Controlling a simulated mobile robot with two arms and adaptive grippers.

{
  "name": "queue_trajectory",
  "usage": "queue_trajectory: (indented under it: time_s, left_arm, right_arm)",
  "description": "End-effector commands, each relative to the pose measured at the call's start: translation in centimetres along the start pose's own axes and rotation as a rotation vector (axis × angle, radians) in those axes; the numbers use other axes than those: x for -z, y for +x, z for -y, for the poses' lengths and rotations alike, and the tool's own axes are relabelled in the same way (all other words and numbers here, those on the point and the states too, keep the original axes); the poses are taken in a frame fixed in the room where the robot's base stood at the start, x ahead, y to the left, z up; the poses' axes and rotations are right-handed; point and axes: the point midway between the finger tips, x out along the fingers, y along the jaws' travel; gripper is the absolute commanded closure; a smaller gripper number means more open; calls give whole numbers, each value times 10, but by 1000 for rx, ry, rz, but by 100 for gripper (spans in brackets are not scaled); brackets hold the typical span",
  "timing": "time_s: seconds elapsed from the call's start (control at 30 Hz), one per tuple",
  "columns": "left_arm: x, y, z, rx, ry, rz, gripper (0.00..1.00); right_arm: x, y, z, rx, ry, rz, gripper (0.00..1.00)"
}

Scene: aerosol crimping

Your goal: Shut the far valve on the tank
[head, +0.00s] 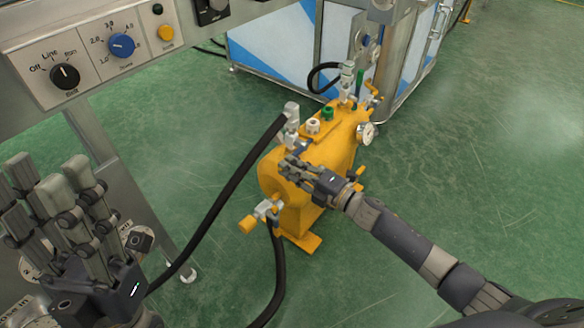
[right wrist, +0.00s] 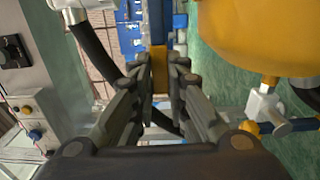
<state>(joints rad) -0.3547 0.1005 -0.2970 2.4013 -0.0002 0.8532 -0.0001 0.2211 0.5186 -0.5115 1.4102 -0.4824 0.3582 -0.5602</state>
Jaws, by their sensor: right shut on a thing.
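The yellow tank (head: 338,150) stands on the green floor. At its far end are silver fittings with a yellow lever (head: 372,90). At its near end is a silver valve with a yellow handle (head: 248,224), also in the right wrist view (right wrist: 250,127). My right gripper (head: 290,167) is at the tank's near upper end. In the right wrist view its fingers (right wrist: 160,80) are shut on a yellow handle (right wrist: 160,65), with a blue part beyond it. My fingers hide which valve this handle belongs to. My left gripper (head: 55,190) is open and empty at the lower left.
A black hose (head: 225,200) runs from a silver elbow (head: 291,112) on the tank. A control panel (head: 100,50) with knobs is at the upper left. A blue and white cabinet (head: 270,50) stands behind the tank. The floor to the right is clear.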

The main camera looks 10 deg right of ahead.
Motion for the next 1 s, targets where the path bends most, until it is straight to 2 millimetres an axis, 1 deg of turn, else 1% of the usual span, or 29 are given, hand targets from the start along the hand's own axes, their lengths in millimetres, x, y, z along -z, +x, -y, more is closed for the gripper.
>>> queue_trajectory:
  time_s: [0.03, 0.07, 0.1, 0.13, 0.17, 0.47, 0.57, 0.67, 1.0]
  left_arm:
    - [0, 0, 0, 0, 0, 1, 60]
    - [0, 0, 0, 0, 0, 1, 60]
    - [0, 0, 0, 0, 0, 1, 60]
    - [0, 0, 0, 0, 0, 1, 60]
    - [0, 0, 0, 0, 0, 1, 60]
    - [0, 0, 0, 0, 1, 1, 60]
    - [0, 0, 0, 1, 1, 0, 60]
    - [0, 0, 0, 0, 1, 0, 60]
    - [0, 0, 0, 0, 0, 1, 60]
  right_arm:
    - [1, -1, 3, 6, -10, -2, 100]
    - [1, -1, 3, 6, -10, -2, 84]
    - [1, -1, 3, 7, -10, -2, 75]
    - [1, -1, 3, 6, -10, -2, 68]
    - [1, -1, 3, 6, -9, -2, 66]
    - [0, -1, 2, 4, -5, 0, 66]
    - [0, -5, 2, 5, -4, 0, 66]
    - [0, -16, 3, 6, -4, 0, 66]
    - [0, -80, 3, 8, -5, 0, 66]
